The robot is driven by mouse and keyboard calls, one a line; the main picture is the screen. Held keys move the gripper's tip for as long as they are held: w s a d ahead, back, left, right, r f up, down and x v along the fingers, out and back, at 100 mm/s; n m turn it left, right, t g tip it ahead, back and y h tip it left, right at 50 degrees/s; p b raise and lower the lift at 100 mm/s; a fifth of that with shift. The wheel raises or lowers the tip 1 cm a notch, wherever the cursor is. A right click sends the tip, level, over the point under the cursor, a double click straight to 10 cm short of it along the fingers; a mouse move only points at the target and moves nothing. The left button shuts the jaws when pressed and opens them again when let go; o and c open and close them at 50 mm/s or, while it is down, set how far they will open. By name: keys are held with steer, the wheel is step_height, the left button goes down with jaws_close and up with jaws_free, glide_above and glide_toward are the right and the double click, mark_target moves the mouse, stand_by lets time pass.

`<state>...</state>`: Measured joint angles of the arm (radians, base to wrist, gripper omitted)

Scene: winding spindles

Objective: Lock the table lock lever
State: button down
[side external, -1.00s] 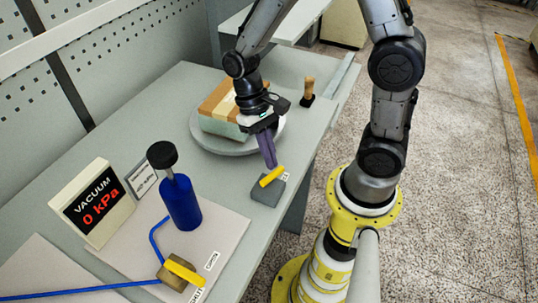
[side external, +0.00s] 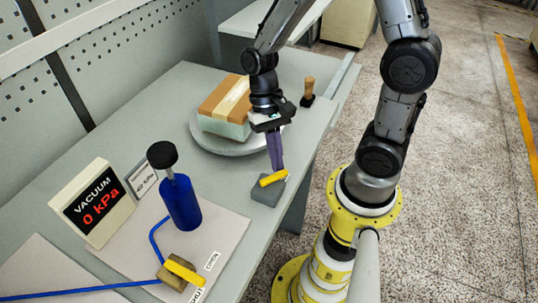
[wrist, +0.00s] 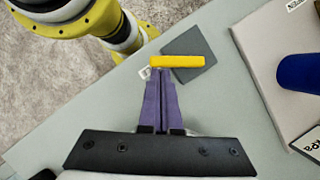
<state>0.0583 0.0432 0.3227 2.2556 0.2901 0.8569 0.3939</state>
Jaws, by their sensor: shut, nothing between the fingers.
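The table lock lever (side external: 273,177) is a yellow bar on a grey block (side external: 266,193) near the bench's front edge. In the wrist view the lever (wrist: 177,61) lies straight across, just beyond my fingertips, with the grey block (wrist: 195,45) under it. My gripper (side external: 277,168) points down with its purple fingers together and empty. Its tips are at the lever's right end in the side view; in the wrist view the tips (wrist: 161,72) are near the lever's left part. I cannot tell whether they touch it.
A round turntable (side external: 227,143) carrying a wrapped block (side external: 222,100) stands behind my gripper. A wooden-handled stamp (side external: 308,92) is at the back right. A blue bottle (side external: 180,203), a vacuum display (side external: 92,203) and another yellow lever (side external: 185,271) are to the left.

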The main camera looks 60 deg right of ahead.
steer(key=m, duration=0.1)
steer(key=s+m+t, duration=0.1)
steer(key=m, duration=0.1)
steer(key=s+m+y, duration=0.1)
steer(key=shift+s+a+m, duration=0.1)
steer(key=shift+a+m, duration=0.15)
steer(key=shift+m, duration=0.05)
steer(key=shift+s+a, duration=0.15)
steer(key=shift+s, duration=0.05)
steer(key=shift+s+a, duration=0.5)
steer(key=shift+s, duration=0.05)
steer(key=shift+w, duration=0.1)
steer(key=shift+w+a, duration=0.15)
steer(key=shift+w, duration=0.6)
